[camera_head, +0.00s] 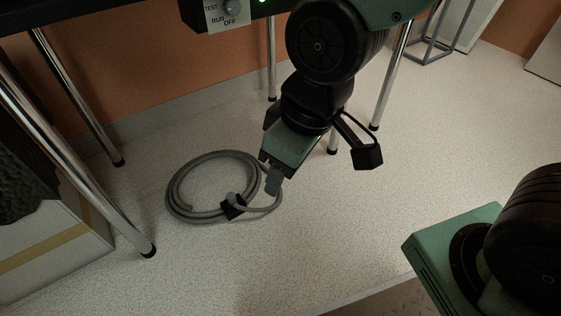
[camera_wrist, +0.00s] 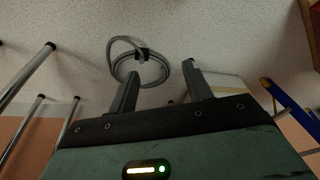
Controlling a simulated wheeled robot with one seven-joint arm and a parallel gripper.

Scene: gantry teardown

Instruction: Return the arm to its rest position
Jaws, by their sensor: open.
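My gripper (camera_head: 273,181) hangs from my arm in the middle of the head view, pointing down over the floor. In the wrist view my gripper (camera_wrist: 160,88) shows two grey fingers standing apart with nothing between them. A coiled grey cable (camera_head: 182,205) with a black clip lies on the speckled floor, just left of and beyond the fingertips in the head view. The cable (camera_wrist: 115,50) also shows past the fingers in the wrist view. The gap between the fingers and the cable is hard to judge.
A dark table on chrome legs (camera_head: 85,100) stands behind and left. A switch box (camera_head: 228,12) marked TEST, RUN and OFF hangs at its edge, near my arm. A taped box (camera_head: 50,250) is at lower left. The floor at centre right is clear.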

